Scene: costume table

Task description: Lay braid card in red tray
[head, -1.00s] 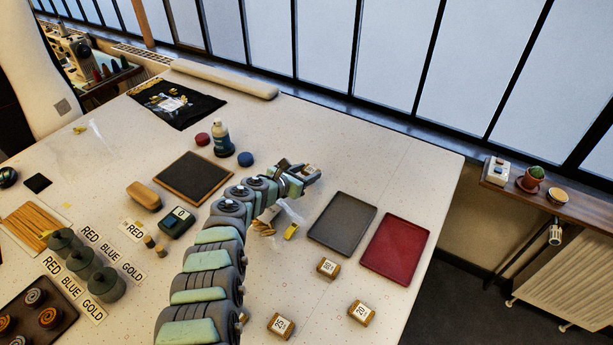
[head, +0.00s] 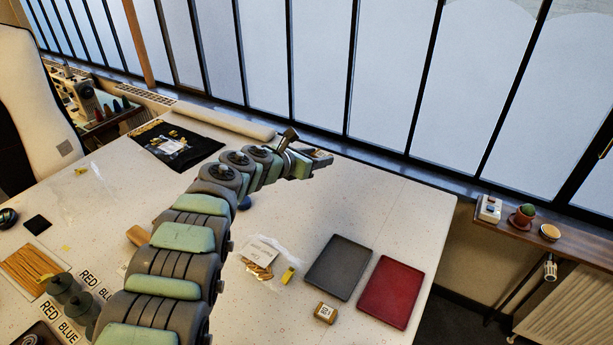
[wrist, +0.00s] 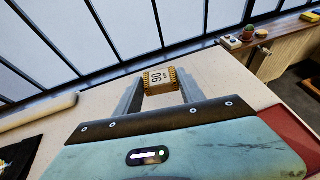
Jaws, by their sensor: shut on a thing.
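My gripper (wrist: 159,92) is shut on a braid card (wrist: 160,77). The card has a white face printed with 90 and gold-brown braid on its two side edges. In the head view my gripper (head: 318,158) is at the far side of the table, up and left of the trays, and appears raised. The card is small there and hard to make out. The red tray (head: 388,292) lies flat and empty at the table's right edge. Part of it also shows at the right of the wrist view (wrist: 296,128), partly hidden behind my gripper's body.
An empty grey tray (head: 338,267) lies just left of the red one. Another braid card (head: 325,312) lies in front of it. A clear bag with gold pieces (head: 262,258) lies left of the trays. Windows and a shelf (head: 560,250) stand beyond the table.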

